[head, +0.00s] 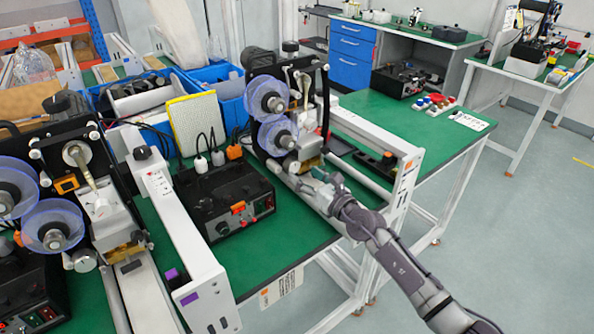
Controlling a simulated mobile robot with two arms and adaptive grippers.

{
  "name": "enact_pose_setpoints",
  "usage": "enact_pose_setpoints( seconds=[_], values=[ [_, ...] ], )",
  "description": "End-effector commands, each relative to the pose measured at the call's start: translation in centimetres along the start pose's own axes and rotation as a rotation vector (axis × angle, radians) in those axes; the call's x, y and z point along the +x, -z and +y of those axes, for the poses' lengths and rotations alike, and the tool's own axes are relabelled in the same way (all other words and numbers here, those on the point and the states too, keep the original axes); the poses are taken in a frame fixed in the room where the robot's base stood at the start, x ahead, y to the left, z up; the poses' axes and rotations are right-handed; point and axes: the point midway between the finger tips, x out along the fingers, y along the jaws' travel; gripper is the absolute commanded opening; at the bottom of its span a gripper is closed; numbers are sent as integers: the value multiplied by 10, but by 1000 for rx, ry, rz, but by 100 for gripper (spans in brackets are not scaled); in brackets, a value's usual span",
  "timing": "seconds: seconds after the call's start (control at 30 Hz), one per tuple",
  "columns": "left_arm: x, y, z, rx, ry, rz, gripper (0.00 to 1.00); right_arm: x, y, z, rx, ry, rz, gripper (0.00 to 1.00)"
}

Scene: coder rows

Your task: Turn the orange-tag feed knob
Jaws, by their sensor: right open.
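The right-hand coder (288,95), with two translucent blue reels, stands on the green bench. An orange tag (409,167) is on the end of the white rail beside it. A pale round knob-like part (274,166) shows low on this coder, below the reels; I cannot tell for sure that it is the feed knob. My right gripper (322,177) is open, just right of and below this part, close to the coder's lower front. Its arm comes in from the lower right. Contact cannot be made out. My left gripper is not in view.
A black control box (222,200) with cables and an orange switch stands left of the gripper. Another coder (75,185) and a purple-tagged rail (185,240) are farther left. Blue bins (215,73) stand behind. The green bench front (260,255) is clear.

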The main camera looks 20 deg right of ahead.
Motion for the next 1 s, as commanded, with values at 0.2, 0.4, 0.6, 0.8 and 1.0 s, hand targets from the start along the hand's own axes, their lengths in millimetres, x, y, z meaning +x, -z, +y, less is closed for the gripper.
enact_pose_setpoints(
  seconds=[0.2,0.4,0.6,0.8,1.0],
  values=[
    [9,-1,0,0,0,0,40,32,1,0,0,0,-1,69],
    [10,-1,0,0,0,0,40,40,0,0,1,0,-1,69],
    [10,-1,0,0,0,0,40,40,0,0,1,0,-1,69],
    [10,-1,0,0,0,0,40,40,0,0,1,0,0,41],
    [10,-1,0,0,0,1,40,40,0,0,1,0,0,10]
  ],
)
